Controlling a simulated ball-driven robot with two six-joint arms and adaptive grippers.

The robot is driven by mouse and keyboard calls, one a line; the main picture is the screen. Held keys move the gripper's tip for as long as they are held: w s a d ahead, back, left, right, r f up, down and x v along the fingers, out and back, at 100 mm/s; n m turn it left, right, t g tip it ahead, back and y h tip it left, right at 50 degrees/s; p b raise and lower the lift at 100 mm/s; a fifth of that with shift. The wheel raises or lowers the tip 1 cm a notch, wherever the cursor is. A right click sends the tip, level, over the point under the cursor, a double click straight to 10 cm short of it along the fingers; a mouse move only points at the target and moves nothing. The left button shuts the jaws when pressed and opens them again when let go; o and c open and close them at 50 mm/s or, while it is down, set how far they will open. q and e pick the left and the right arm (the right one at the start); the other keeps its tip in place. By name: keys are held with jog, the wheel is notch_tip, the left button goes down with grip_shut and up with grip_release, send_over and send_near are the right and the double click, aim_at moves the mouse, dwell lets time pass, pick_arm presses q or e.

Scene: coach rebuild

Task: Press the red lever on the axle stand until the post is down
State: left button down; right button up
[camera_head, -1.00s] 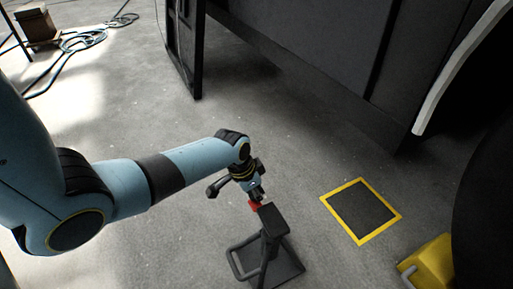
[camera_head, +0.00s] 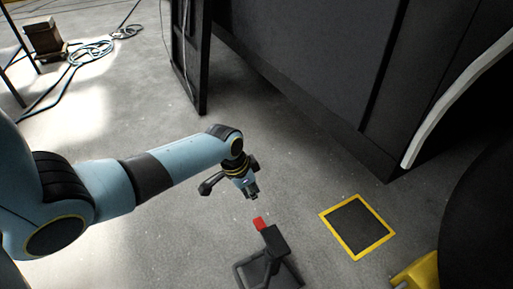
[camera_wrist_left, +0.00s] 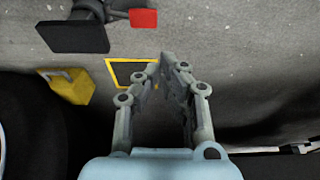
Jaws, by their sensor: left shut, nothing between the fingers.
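The axle stand (camera_head: 274,240) is dark, with a block-like top and a frame base on the floor at the lower middle of the head view. Its red lever (camera_head: 259,224) sticks out from the stand's upper left side. My left gripper (camera_head: 252,194) is shut and empty, above the red lever in the picture and apart from it. In the left wrist view, the red lever (camera_wrist_left: 143,18) and the dark stand top (camera_wrist_left: 75,37) show at the top, beyond my left gripper's fingers (camera_wrist_left: 166,66). How far down the post is, I cannot tell. My right gripper is not in view.
A dark floor plate with a yellow border (camera_head: 357,228) lies right of the stand. A yellow block (camera_head: 418,272) sits at the lower right, beside a big dark round shape. A large dark body (camera_head: 320,80) stands behind. Grey floor is clear around the stand.

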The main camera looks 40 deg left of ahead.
pick_arm(q)
jog(key=shift+p+v, duration=0.4)
jog(key=shift+v, duration=0.8)
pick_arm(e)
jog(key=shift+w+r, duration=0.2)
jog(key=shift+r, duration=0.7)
pick_arm(q)
jog(key=shift+a, duration=0.15)
